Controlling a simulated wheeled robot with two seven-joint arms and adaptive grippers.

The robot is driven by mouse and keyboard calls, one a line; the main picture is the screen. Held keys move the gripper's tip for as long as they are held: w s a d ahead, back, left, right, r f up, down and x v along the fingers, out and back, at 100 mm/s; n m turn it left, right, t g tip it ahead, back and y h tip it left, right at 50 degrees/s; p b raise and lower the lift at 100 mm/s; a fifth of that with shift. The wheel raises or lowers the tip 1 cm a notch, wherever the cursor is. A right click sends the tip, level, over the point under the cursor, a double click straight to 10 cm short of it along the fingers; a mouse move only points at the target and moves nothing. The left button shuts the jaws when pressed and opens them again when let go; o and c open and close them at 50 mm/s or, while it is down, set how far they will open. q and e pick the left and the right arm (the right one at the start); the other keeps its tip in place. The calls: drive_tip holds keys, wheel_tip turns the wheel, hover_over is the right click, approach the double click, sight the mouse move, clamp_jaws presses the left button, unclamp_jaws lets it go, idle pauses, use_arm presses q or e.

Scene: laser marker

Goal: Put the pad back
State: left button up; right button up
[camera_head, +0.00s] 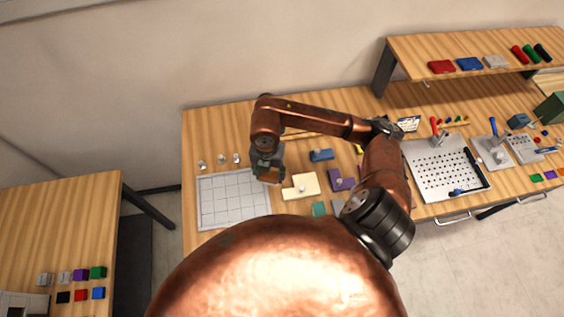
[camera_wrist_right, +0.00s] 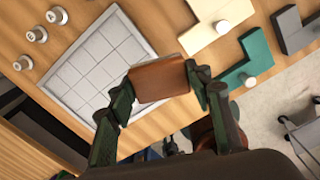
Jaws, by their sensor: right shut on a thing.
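My right gripper (camera_head: 268,172) is over the workbench, at the right edge of the white grid tray (camera_head: 225,190). In the right wrist view my right gripper (camera_wrist_right: 160,88) is shut on a brown block (camera_wrist_right: 160,80) with a greyish upper edge, which appears to be the pad. The block (camera_head: 271,177) shows only in part in the head view, below the dark fingers. In the wrist view it covers part of the grid tray (camera_wrist_right: 78,72). The grid tray's visible cells are empty. My left gripper is not in view.
Knobbed shaped pieces lie right of the tray: cream (camera_head: 300,188), blue (camera_head: 321,155), purple (camera_head: 340,179) and teal (camera_head: 319,209). Small metal knobs (camera_head: 222,159) stand behind the tray. A perforated plate (camera_head: 436,170) lies farther right, below a raised shelf (camera_head: 480,52).

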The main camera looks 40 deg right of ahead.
drive_tip(key=w+d+f, duration=0.2)
drive_tip(key=d+f, duration=0.1)
drive_tip(key=w+d+f+p, duration=0.1)
drive_tip(key=w+d+f, duration=0.1)
drive_tip(key=d+f, duration=0.1)
drive_tip(key=w+d+f+p, duration=0.1)
drive_tip(key=w+d+f, duration=0.2)
drive_tip(key=d, duration=0.2)
drive_tip(key=shift+w+d+f, duration=0.2)
drive_tip(key=shift+f, duration=0.1)
wheel_tip(320, 180, down, 3)
drive_tip(key=shift+d+r+p, duration=0.1)
drive_tip(key=shift+p, duration=0.45)
drive_tip(key=shift+f, duration=0.3)
drive_tip(key=shift+f, duration=0.1)
drive_tip(key=o, duration=1.1)
